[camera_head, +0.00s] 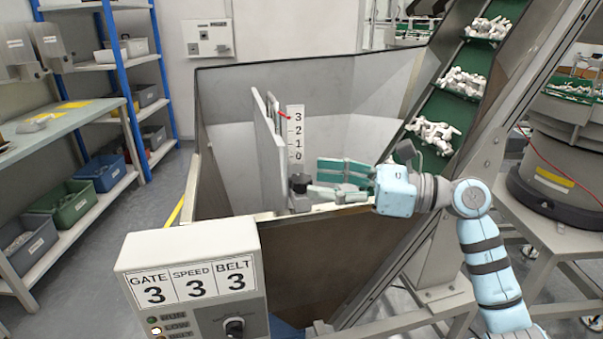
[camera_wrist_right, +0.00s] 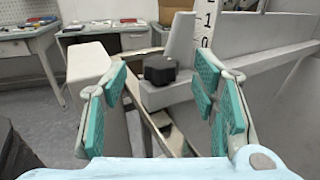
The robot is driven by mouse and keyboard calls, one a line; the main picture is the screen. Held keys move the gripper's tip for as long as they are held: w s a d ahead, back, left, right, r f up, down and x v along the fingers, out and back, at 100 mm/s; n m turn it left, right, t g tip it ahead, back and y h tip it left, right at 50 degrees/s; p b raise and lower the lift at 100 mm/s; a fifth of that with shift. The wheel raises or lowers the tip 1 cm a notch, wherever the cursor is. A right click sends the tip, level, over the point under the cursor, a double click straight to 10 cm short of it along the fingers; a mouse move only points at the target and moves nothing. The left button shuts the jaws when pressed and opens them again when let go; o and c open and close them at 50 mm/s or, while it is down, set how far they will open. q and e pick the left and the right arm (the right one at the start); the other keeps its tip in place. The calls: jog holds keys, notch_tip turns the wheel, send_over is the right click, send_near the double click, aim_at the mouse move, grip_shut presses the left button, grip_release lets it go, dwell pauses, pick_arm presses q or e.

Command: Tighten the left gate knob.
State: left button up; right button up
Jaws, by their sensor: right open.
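The black gate knob (camera_head: 298,183) sits on a grey bracket at the hopper's front rim, at the foot of the pale gate plate (camera_head: 268,150). It also shows in the right wrist view (camera_wrist_right: 159,69), upright and ahead of the fingers. My right gripper (camera_head: 313,180) reaches in from the right with its green-padded fingers spread. In its wrist view the knob lies between the two fingers in line of sight, with a gap on both sides. Nothing is held. A second gate knob is not visible. My left gripper is out of view.
A scale (camera_head: 296,132) reads 3 to 0, with a red pointer near 3. A control box (camera_head: 195,280) in front shows 3 for gate, speed and belt. The hopper's brown front wall (camera_head: 310,250) lies below my gripper. A green conveyor (camera_head: 452,105) with white parts rises at right.

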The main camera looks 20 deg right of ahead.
aim_at(302, 178)
jog(key=x, duration=0.3)
jog(key=shift+w+a, duration=0.15)
jog(key=shift+a, duration=0.05)
jog(key=shift+w+a, duration=0.15)
jog(key=shift+a, duration=0.3)
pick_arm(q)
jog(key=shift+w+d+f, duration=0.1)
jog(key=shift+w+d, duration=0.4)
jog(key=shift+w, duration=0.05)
pick_arm(e)
jog(key=shift+w, duration=0.1)
